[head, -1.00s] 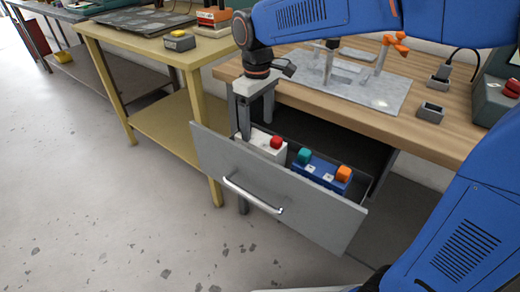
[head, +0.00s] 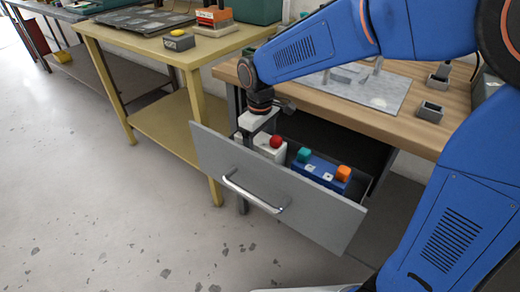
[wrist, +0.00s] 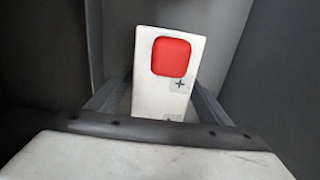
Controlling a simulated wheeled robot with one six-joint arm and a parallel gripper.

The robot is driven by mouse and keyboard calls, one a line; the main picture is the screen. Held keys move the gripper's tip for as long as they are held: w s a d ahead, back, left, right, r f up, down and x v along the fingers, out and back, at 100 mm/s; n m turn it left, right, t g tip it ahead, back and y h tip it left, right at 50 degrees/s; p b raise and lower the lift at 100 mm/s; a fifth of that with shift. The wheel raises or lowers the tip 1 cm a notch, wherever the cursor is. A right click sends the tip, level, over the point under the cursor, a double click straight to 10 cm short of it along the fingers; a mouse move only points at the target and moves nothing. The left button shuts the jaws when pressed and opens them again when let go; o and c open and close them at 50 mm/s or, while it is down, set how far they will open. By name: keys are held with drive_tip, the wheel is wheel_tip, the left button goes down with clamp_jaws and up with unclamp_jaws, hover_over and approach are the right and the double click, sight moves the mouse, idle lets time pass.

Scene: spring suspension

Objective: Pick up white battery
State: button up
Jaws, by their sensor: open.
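The white battery (head: 272,153) with a red knob stands in the open drawer, at its left end. It also shows in the wrist view (wrist: 147,80), with its top toward the camera and plus marks on it. My gripper (head: 252,140) is low over the drawer's left end. In the wrist view, its two dark fingers (wrist: 158,100) are spread on either side of the battery, with nothing gripped. The fingertips are partly hidden behind the drawer front in the head view.
A blue battery block (head: 318,172) with teal and orange knobs sits to the right in the same drawer. The grey drawer front (head: 290,205) with a metal handle stands before both. The wooden bench top (head: 400,125) overhangs behind. A yellow table (head: 150,50) is at left.

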clamp_jaws()
drive_tip(key=shift+r, duration=0.2)
